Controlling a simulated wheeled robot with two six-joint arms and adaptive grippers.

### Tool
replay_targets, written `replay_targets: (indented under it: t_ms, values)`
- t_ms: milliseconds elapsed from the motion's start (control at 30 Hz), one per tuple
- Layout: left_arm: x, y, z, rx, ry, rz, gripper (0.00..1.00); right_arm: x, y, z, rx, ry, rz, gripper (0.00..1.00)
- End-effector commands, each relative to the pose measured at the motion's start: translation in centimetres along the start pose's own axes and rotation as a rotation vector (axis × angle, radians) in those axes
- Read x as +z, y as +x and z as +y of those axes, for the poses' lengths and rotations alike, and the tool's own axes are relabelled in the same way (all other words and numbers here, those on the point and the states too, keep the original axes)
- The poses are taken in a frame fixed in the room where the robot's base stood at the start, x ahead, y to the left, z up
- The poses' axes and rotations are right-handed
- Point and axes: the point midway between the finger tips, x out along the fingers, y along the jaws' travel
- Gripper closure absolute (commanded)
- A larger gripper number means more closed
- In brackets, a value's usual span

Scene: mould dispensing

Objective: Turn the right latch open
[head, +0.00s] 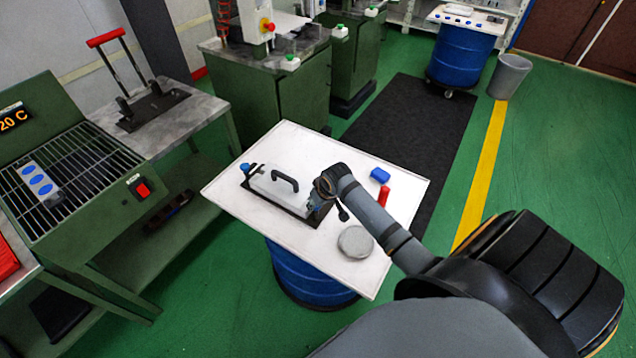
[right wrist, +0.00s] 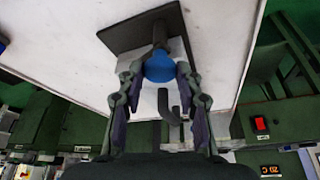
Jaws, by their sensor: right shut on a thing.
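The mould (head: 268,183) is a pale block with a black carry handle (head: 287,178), on a dark base plate (head: 297,210) on the white tabletop. The left latch's blue knob (head: 245,168) shows at its left end. The right latch's blue knob (right wrist: 159,68) shows in the right wrist view, between the two fingers of my right gripper (right wrist: 159,77). The gripper is shut on this knob. In the head view my right gripper (head: 323,190) is at the mould's right end, where it and my wrist mostly hide the right latch. My left gripper is not in view.
The white tabletop (head: 225,190) stands on a blue drum (head: 305,278). A blue block (head: 380,175), a red item (head: 384,196) and a round grey tin (head: 355,241) lie near my right arm. A green workbench with a grill (head: 85,165) stands at left.

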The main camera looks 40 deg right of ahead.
Motion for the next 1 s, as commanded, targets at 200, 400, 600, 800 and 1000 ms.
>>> replay_targets:
  t_ms: [200, 400, 600, 800, 1000]
  values:
    - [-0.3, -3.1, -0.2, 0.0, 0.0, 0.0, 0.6, -0.1, -0.4, -0.3, 0.064, 0.164, -0.005, 0.96]
    - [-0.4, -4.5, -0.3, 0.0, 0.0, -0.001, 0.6, -0.1, -0.2, -0.4, 0.111, 0.277, -0.004, 0.96]
    - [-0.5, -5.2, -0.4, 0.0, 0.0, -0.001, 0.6, 0.0, -0.1, -0.4, 0.141, 0.347, -0.004, 0.96]
    - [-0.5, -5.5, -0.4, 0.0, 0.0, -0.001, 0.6, 0.0, 0.1, -0.3, 0.155, 0.377, -0.004, 0.96]
    - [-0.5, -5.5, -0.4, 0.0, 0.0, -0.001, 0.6, 0.1, 0.1, -0.3, 0.158, 0.383, -0.003, 0.96]
